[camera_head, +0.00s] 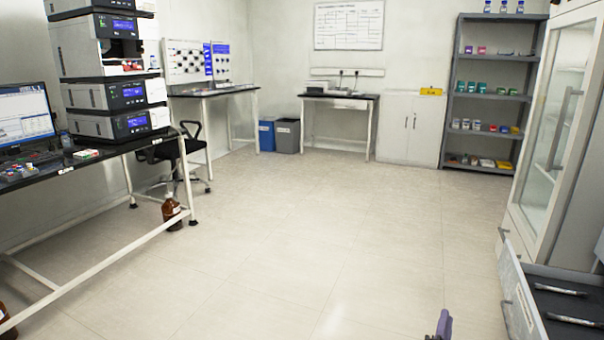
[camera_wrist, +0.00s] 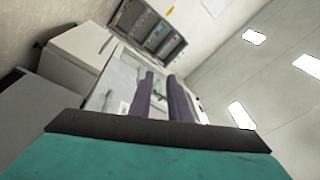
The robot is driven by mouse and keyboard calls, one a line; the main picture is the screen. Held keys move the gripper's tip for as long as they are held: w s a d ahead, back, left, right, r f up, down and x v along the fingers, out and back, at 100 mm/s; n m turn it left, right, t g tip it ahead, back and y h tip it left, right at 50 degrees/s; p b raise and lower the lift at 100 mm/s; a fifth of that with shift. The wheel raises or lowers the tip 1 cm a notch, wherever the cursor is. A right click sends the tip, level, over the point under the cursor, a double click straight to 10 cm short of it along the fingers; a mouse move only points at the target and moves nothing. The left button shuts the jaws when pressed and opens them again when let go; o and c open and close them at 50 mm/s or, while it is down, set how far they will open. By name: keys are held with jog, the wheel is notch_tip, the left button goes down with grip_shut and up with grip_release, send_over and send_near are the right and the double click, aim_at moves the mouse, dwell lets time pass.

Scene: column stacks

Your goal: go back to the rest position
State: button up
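My gripper (camera_wrist: 160,78) shows in the wrist view as two dark purple fingers with a gap between them. Nothing is held in the gap. In the head view only a small purple part of my gripper (camera_head: 443,326) shows at the bottom edge, right of the middle. The gripper appears tilted and clear of any object. An open drawer (camera_head: 520,310) stands at the lower right of the head view, with slim metallic columns (camera_head: 560,290) lying in its dark interior.
A glass-door cabinet (camera_head: 558,110) stands at the right above the drawer. A bench at the left carries instrument stacks (camera_head: 118,95) and a monitor (camera_head: 25,115). Brown bottles (camera_head: 172,212) stand on the floor at left. The middle floor (camera_head: 320,220) is clear.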

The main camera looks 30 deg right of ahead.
jog(key=w+a+r+n+t+y+p, duration=0.2)
jog(key=w+a+y+p, duration=0.25)
jog(key=w+a, duration=0.5)
jog(key=w+a+r+n+t+y+p, duration=0.25)
jog(key=w+a+p, duration=0.35)
jog(key=w+a, duration=0.4)
jog(key=w+a+f+n+g+y+p, duration=0.1)
jog(key=a+f+n+y+p, duration=0.15)
jog(key=a, duration=0.55)
jog(key=w+a+f+n+g+y+p, duration=0.1)
jog(key=a+g+y+p, duration=0.1)
jog(key=a+p, duration=0.35)
jog(key=w+a+f+n+g+y+p, duration=0.1)
jog(key=a+f+n+y, duration=0.1)
jog(key=a, duration=0.7)
jog(key=s+a+f+n+g+y+p, duration=0.2)
jog(key=s+a+f+n+g+p, duration=0.15)
jog(key=s+a, duration=0.4)
jog(key=s+a+f+n+g+y+p, duration=0.1)
jog(key=s+a+f+n+g+p, duration=0.25)
jog(key=s+a, duration=0.35)
jog(key=s+a+r+n+g, duration=0.1)
jog(key=s+n+g, duration=0.2)
jog(key=s, duration=0.6)
jog(key=s+a+r+n+g, duration=0.1)
jog(key=s+n+g, duration=0.2)
jog(key=s+g, duration=0.4)
jog(key=s, duration=0.3)
jog(key=shift+s+a+r, duration=0.15)
jog(key=shift+s+r, duration=0.1)
